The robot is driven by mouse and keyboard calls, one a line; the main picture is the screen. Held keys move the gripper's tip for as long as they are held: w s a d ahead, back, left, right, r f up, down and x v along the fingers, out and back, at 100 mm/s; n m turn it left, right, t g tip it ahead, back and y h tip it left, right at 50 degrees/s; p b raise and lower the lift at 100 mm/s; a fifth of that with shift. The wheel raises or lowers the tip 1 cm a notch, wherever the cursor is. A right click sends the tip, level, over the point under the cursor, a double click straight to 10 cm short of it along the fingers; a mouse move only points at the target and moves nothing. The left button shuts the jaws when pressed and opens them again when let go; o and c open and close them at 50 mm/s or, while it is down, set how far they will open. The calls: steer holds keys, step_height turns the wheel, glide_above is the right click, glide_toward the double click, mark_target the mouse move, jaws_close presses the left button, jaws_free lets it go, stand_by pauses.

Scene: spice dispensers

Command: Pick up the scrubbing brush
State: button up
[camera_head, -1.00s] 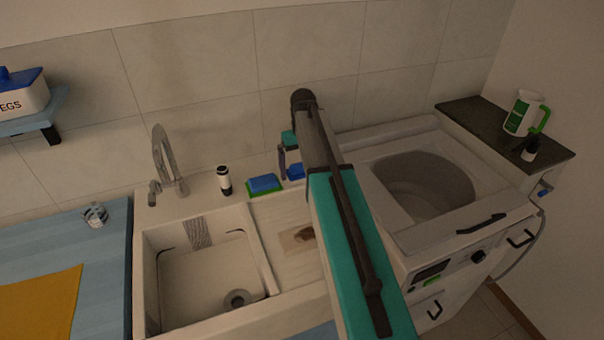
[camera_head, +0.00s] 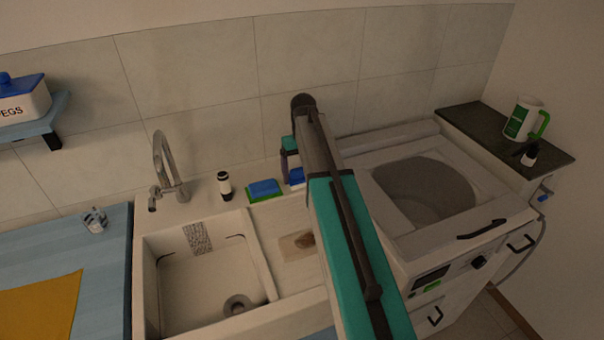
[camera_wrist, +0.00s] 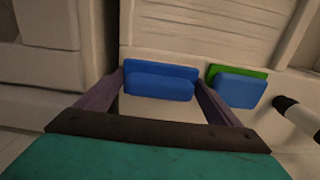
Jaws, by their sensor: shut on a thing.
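The scrubbing brush (camera_wrist: 160,82) is the blue block between my gripper's two purple fingers in the wrist view. My gripper (camera_wrist: 159,88) is shut on it, with one finger at each end. In the head view the brush (camera_head: 297,176) shows as a small blue patch beside my arm, at the back of the sink counter near the wall. Part of it is hidden by my arm there. I cannot tell whether it touches the counter.
A blue and green sponge (camera_head: 265,189) lies just left of the brush, with a black and white bottle (camera_head: 224,185) beyond it. The sink (camera_head: 205,285) and tap (camera_head: 166,165) are at left. A washing machine (camera_head: 430,195) stands right. The tiled wall is close behind.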

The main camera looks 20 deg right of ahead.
steer(key=shift+r+p, duration=1.15)
steer(key=shift+r, duration=0.6)
steer(key=s+a+r+p, duration=0.1)
steer(key=s+a+p, duration=0.2)
steer(key=s, duration=1.2)
steer(key=shift+s+a, duration=0.15)
steer(key=shift+s, duration=0.2)
steer(key=shift+r, duration=0.1)
